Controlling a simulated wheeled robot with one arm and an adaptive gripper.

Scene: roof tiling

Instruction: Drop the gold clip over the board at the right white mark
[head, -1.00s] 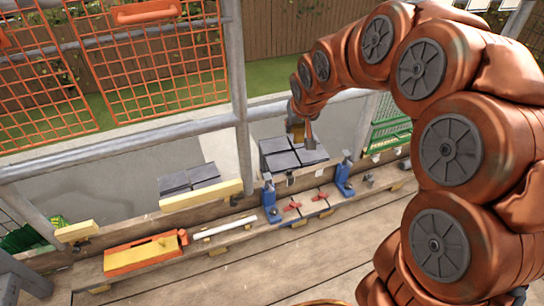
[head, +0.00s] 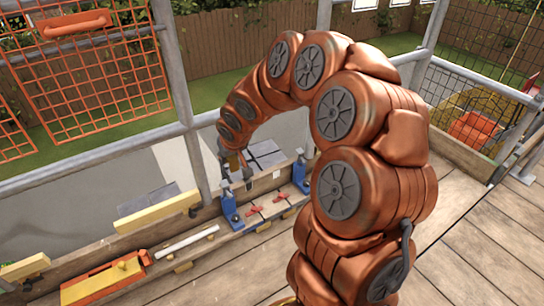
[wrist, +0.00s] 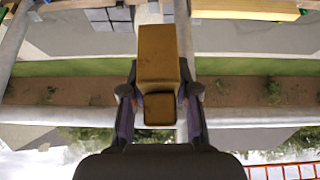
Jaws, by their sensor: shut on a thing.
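My gripper (wrist: 158,98) is shut on the gold clip (wrist: 160,55), a block-like piece held between both fingers in the wrist view. In the head view my gripper (head: 238,180) hangs just above and behind the left blue clamp, near the board. The gold clip is small there and hard to separate from my wrist. The wooden board (head: 266,184) runs along the back of the bench. A pale mark (head: 277,174) shows on it between the two blue clamps. My arm hides the board farther right, so I cannot tell which mark is the right one.
Blue clamps (head: 229,208) (head: 300,172) stand along the bench, with red-handled pieces (head: 253,211) between them. Grey tiles (head: 264,152) lie behind the board. A metal post (head: 178,80) rises close left of my gripper.

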